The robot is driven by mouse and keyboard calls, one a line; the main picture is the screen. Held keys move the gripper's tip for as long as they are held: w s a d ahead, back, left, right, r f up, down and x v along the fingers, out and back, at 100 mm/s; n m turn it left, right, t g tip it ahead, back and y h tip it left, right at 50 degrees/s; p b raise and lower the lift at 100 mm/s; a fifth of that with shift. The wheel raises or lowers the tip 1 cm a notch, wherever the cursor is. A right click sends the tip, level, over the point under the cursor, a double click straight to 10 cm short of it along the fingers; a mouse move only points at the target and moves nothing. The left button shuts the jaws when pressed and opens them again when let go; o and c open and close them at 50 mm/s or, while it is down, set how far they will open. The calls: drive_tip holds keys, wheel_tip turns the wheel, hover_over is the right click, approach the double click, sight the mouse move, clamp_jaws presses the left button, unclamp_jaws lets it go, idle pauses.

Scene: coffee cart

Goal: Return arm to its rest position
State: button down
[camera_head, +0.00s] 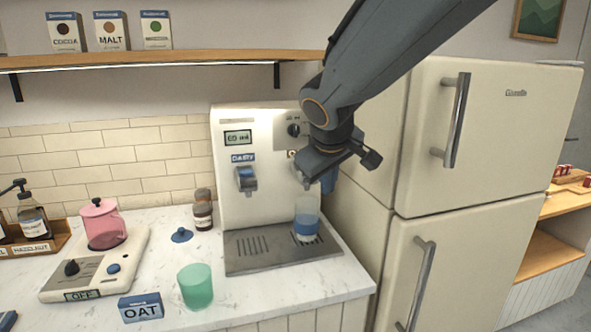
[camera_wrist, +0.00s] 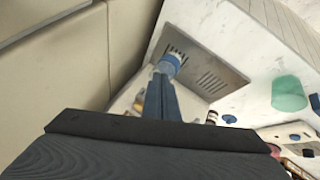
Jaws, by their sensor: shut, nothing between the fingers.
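My gripper (camera_head: 328,183) hangs from my raised arm in front of the right side of the dispenser (camera_head: 225,195), close to the fridge. In the wrist view its blue-grey fingers (camera_wrist: 161,82) are together, with nothing between them. A clear cup with blue contents (camera_head: 306,224) stands upright on the dispenser's drip tray (camera_head: 250,262), below my gripper and apart from it in the head view. The cup also shows beyond the fingertips in the wrist view (camera_wrist: 171,62). My arm partly hides the dispenser's right outlet.
A cream fridge (camera_head: 485,150) stands close on the right. A shelf (camera_head: 170,58) with several boxes runs above. The counter holds a green cup (camera_head: 196,287), an OAT box (camera_head: 141,308), a pink pot (camera_head: 102,225) on a burner marked OFF, and brown bottles (camera_head: 203,214).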

drive_tip(key=s+d+f+m+g, duration=0.3)
drive_tip(key=s+d+f, duration=0.3)
drive_tip(key=s+f, duration=0.3)
drive_tip(key=s+d+f+m+g+y, duration=0.1)
drive_tip(key=s+d+f+m+g, duration=0.2)
drive_tip(key=s+d+f, duration=0.3)
drive_tip(key=s+f+m, duration=0.1)
drive_tip(key=s+f, duration=0.3)
drive_tip(key=f, duration=0.1)
drive_tip(key=shift+d, duration=0.3)
